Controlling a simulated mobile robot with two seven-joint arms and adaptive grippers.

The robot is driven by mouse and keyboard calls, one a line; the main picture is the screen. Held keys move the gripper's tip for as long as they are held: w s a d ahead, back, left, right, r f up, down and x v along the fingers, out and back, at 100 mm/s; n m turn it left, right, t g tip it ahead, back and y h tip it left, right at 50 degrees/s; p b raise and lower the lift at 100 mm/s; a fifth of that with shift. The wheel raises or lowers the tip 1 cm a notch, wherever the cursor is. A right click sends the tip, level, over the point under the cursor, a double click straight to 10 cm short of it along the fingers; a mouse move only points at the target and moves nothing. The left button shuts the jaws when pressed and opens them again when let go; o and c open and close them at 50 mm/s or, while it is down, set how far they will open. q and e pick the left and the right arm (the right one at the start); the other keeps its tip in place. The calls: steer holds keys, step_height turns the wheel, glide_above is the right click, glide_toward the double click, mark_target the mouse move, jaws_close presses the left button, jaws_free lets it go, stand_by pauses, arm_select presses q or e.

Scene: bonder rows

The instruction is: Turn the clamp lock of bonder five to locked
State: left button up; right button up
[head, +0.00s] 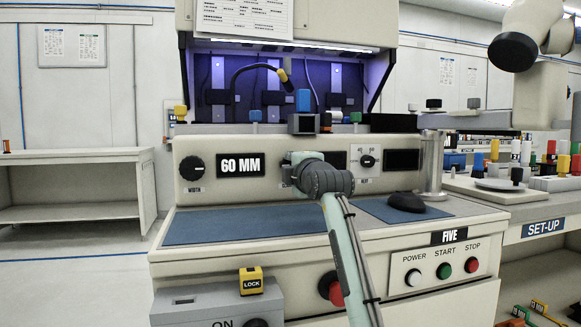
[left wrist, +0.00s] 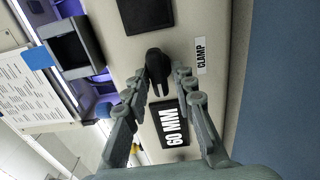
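Bonder five carries the FIVE label (head: 449,237). The clamp lock (left wrist: 158,68) is a black knob with a lever beside the CLAMP label (left wrist: 201,56). In the left wrist view its lever points down, toward the 60 MM display (left wrist: 173,125). My left gripper (head: 290,168) is at the front panel, right of that display in the head view, and covers the knob there. In the left wrist view the left gripper's fingers (left wrist: 161,76) stand apart on either side of the knob. Whether they touch it is unclear. My right gripper is not in view.
A black WIDTH knob (head: 192,168) and another small knob (head: 368,161) sit on the same panel. A blue mat (head: 245,226) covers the ledge, with a dark mouse-like object (head: 406,202) at right. Below are POWER, START and STOP buttons (head: 444,268) and a yellow LOCK block (head: 251,281).

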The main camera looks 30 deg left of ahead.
arm_select(q)
steer(key=shift+o, duration=0.6)
steer(key=v, duration=1.2)
